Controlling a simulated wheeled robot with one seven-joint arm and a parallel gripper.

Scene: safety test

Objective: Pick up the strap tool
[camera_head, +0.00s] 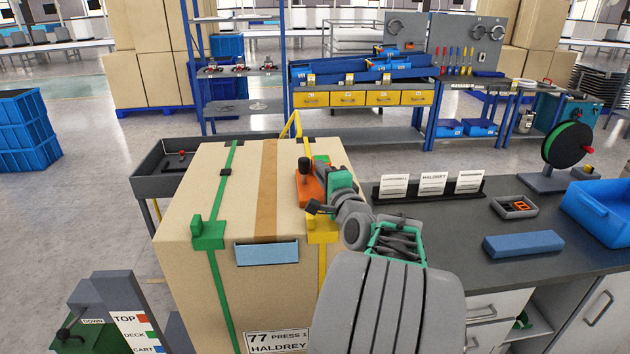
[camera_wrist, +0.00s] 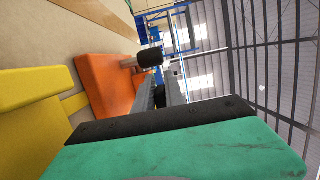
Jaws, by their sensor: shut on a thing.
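The strap tool (camera_head: 307,190) is an orange block with a black-knobbed lever, at the right part of the top of a large cardboard box (camera_head: 200,270). In the wrist view the strap tool (camera_wrist: 103,85) lies left of the fingers, with its black knob near them. My gripper (camera_head: 326,194) comes from the right and is shut on the tool; in the wrist view its fingers (camera_wrist: 160,95) reach the orange body's right side. The exact contact is partly hidden. A yellow buckle block (camera_head: 322,230) on the yellow strap sits just in front of the tool.
A green strap (camera_head: 222,290) with a green block (camera_head: 208,235) runs over the box's left part. A dark counter (camera_head: 455,220) at right bears a card holder (camera_head: 430,190), a blue block (camera_head: 523,243) and a blue bin (camera_head: 600,208). A grey cart (camera_head: 165,180) stands behind left.

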